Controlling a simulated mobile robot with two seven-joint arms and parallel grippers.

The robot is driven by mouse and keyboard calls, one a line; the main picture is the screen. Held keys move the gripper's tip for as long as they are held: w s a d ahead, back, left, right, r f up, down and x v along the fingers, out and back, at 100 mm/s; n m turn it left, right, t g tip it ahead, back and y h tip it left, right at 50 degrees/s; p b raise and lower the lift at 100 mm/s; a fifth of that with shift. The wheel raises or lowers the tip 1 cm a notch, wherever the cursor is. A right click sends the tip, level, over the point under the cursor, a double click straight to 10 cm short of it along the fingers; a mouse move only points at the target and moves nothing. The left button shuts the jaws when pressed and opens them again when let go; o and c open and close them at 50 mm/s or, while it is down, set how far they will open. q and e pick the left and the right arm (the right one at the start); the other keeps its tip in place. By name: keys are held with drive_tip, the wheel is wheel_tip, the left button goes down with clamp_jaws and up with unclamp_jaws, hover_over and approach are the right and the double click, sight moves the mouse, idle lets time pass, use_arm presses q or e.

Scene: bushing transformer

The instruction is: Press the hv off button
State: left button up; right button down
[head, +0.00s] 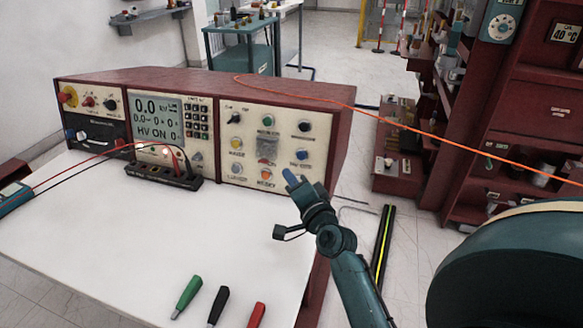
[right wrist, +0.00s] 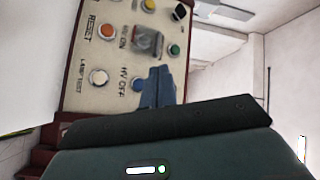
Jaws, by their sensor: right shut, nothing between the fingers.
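The control panel (head: 283,145) stands on the white table. The HV off button (head: 302,154) is a blue knob at its right side, with the HV OFF label beside it in the right wrist view (right wrist: 137,84). My right gripper (head: 290,177) is shut and empty. In the head view its tips are just below the blue button. In the right wrist view the fingers (right wrist: 157,86) reach beside the button, close to the panel and perhaps overlapping its edge. I cannot tell whether they touch it. The screen (head: 157,116) reads HV ON. My left gripper is not in view.
A clear cover (right wrist: 148,42), the orange reset button (right wrist: 107,31) and the white lamp test button (right wrist: 98,77) are close by. An orange cable (head: 400,119) crosses behind.

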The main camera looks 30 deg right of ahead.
sight(301, 155)
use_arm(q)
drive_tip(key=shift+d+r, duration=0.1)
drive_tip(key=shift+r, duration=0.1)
use_arm(e)
drive_tip(key=shift+w+r+m, duration=0.15)
drive_tip(key=shift+r+m, duration=0.1)
drive_tip(key=shift+m, duration=0.05)
